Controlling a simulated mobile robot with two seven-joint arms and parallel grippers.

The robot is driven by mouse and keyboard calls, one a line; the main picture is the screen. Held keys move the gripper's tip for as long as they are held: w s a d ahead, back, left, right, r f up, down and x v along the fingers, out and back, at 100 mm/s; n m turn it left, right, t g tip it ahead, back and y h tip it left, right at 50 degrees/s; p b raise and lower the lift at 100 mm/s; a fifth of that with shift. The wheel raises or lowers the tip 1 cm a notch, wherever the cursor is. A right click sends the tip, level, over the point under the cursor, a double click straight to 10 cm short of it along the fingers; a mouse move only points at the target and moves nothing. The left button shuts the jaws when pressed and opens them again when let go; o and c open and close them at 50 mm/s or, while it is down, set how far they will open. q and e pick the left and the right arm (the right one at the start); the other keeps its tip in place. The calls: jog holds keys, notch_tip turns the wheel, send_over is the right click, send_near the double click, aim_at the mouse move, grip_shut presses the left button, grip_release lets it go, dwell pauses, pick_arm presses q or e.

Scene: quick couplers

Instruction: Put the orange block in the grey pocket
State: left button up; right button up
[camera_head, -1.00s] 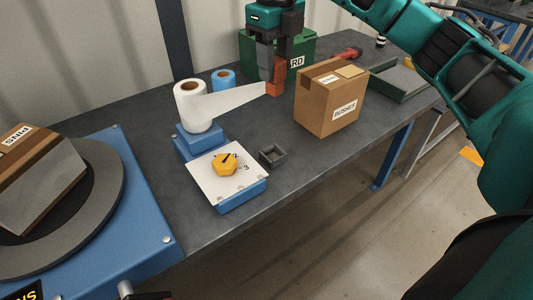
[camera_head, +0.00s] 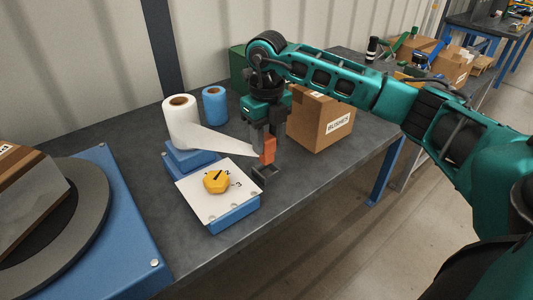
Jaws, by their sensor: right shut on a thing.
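The orange block (camera_head: 268,151) is upright between the fingers of my right gripper (camera_head: 266,139), which is shut on it and points down. The small dark grey pocket (camera_head: 265,177) sits on the table just below the block, beside the blue box with the dial. The block's lower end is close above the pocket or at its rim; I cannot tell whether they touch. The gripper hides part of the block. My left gripper is not in view.
A white film roll (camera_head: 181,118) stands on a blue base, its loose strip reaching close to the block. A yellow dial (camera_head: 216,181) sits left of the pocket. A cardboard box (camera_head: 322,122) stands to the right. The table's front edge runs near the pocket.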

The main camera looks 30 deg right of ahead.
aim_at(266, 151)
jog(key=shift+f, duration=2.1)
jog(key=shift+f+b, duration=0.15)
jog(key=shift+b, duration=0.15)
jog(key=o, duration=1.1)
jog(key=shift+r, duration=0.45)
notch_tip(266, 151, up, 12)
jog(key=shift+f+p, duration=0.25)
jog(key=shift+p, duration=0.45)
